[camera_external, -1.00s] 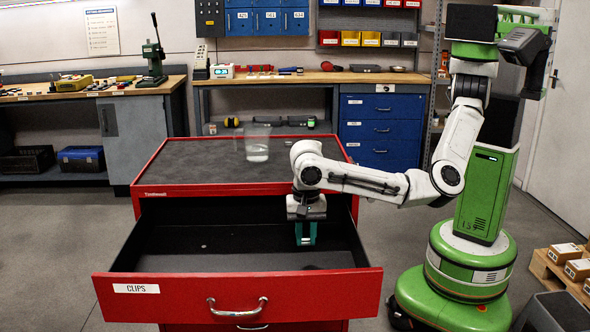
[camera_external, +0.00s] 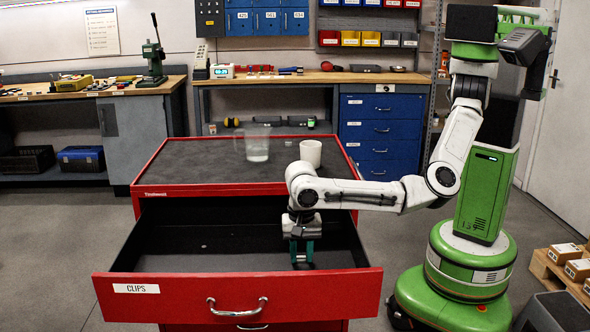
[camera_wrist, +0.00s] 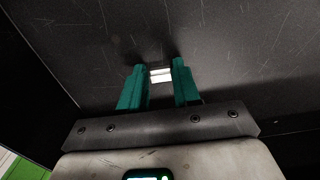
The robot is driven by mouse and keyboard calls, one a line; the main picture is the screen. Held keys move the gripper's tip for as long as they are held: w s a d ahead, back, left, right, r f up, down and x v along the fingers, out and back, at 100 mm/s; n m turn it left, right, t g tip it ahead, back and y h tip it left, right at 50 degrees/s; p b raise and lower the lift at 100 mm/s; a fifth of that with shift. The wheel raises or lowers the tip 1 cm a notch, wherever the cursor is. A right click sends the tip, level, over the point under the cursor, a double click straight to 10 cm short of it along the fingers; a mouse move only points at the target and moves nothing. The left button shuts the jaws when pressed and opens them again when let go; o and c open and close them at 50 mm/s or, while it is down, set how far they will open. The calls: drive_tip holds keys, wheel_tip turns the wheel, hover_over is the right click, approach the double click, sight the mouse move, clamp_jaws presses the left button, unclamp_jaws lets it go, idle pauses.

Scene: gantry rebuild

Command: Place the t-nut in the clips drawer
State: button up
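The red cabinet's top drawer stands pulled open, with a CLIPS label (camera_external: 136,288) on its front (camera_external: 180,300). My gripper (camera_external: 301,265) points down inside the right half of this clips drawer. In the wrist view its two teal fingers (camera_wrist: 160,78) are a small gap apart, with a pale, bright metal piece, the t-nut (camera_wrist: 160,75), between their tips. The fingers look closed on it. In the external view the t-nut is too small or hidden to make out. I cannot tell whether it touches the drawer floor.
A small light spot (camera_external: 204,246) shows inside the drawer, left of my gripper. A clear jug (camera_external: 257,146) and a white cup (camera_external: 311,153) stand on the cabinet top (camera_external: 190,165). The drawer's left half is otherwise bare. Workbenches stand behind.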

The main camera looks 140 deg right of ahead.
sight(301, 260)
drive_tip(key=o, duration=0.3)
wheel_tip(301, 260, up, 12)
drive_tip(key=shift+r, duration=0.2)
idle(0.4)
